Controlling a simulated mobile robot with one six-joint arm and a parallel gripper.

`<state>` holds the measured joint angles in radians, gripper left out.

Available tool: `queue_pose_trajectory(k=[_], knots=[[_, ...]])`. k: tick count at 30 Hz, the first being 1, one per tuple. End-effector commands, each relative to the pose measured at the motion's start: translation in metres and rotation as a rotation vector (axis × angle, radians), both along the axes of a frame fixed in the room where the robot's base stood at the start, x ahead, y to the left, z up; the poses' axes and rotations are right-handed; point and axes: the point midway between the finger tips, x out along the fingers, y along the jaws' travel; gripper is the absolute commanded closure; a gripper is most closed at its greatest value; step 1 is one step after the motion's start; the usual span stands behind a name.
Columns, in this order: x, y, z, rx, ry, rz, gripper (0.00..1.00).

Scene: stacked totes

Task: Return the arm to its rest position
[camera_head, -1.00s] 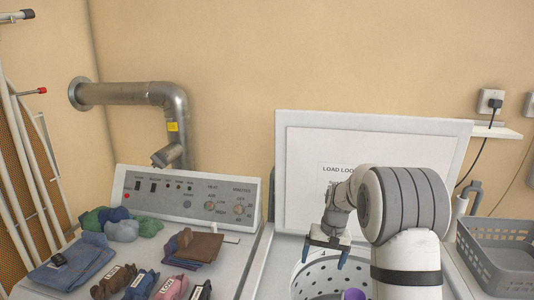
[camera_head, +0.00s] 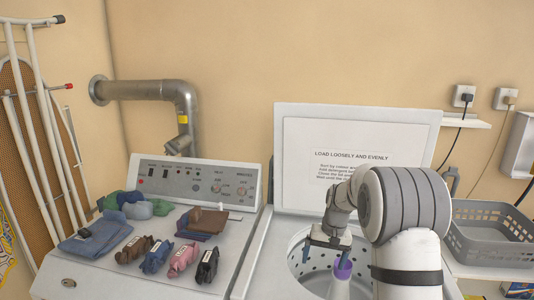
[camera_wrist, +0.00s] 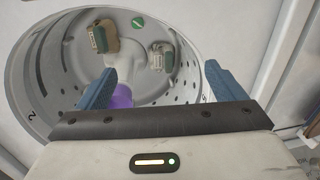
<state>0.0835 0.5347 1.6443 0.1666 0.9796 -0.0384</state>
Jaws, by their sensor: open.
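My gripper (camera_head: 328,245) is open and empty, with its two blue fingers pointing down over the opening of the washer drum (camera_head: 300,262). In the wrist view my gripper (camera_wrist: 160,86) shows both fingers spread wide, with nothing between them in its grip. The drum (camera_wrist: 35,95) is white and perforated. A white agitator with a purple top (camera_head: 343,268) stands in it, just below the fingers; whether they touch is unclear. Two tan-and-green bundles with white tags (camera_wrist: 103,40) (camera_wrist: 162,57) lie inside the drum. My arm is bent above the washer's right side.
The raised lid (camera_head: 357,150) stands behind the arm. A grey basket (camera_head: 490,235) is at the right. On the left machine top lie several tagged rolls (camera_head: 155,257), a blue folded cloth (camera_head: 95,238), brown folded cloths (camera_head: 203,222) and green-blue bundles (camera_head: 135,207).

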Motion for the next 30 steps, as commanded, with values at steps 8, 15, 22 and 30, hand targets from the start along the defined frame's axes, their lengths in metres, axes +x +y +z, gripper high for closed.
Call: queue_pose_trajectory(k=[8, 15, 22, 30], knots=[[-0.025, 0.005, 0.017, -0.015, -0.022, 0.014, 0.11], [-0.059, 0.009, 0.035, -0.035, -0.049, 0.029, 0.11], [-0.119, 0.015, 0.053, -0.063, -0.092, 0.055, 0.11], [-0.224, 0.02, 0.053, -0.112, -0.165, 0.094, 0.11]])
